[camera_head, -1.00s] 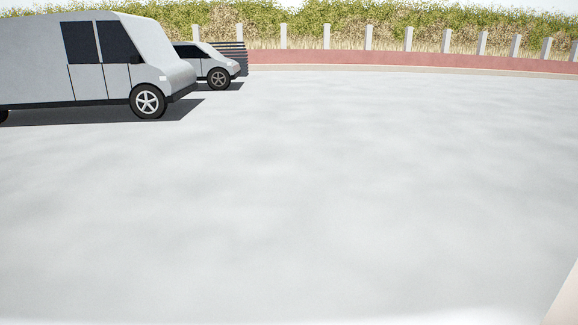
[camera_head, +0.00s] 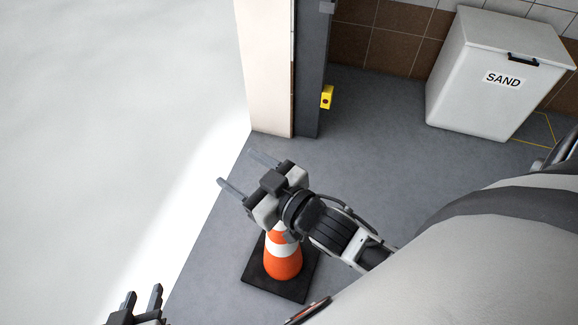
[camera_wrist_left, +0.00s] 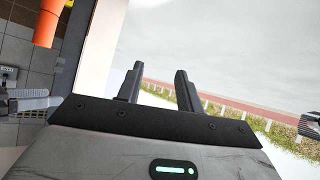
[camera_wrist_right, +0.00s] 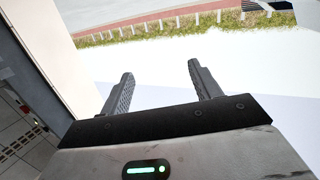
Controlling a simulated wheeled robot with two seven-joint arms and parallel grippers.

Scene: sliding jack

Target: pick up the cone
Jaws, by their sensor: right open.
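The orange and white cone (camera_head: 283,264) stands upright on its dark square base (camera_head: 256,276) on the grey floor. Its tip is hidden behind my right gripper's body in the head view. My right gripper (camera_head: 240,172) is open and empty, its fingers pointing to the upper left, away from the cone. My left gripper (camera_head: 143,297) is at the bottom left of the head view, left of the cone, with its fingers apart and nothing between them.
A white sand box (camera_head: 490,85) stands against the tiled wall at the upper right. A pale and dark pillar (camera_head: 311,75) with a yellow block (camera_head: 327,97) rises behind the cone. The grey floor between pillar and box is clear. Bright open ground lies left.

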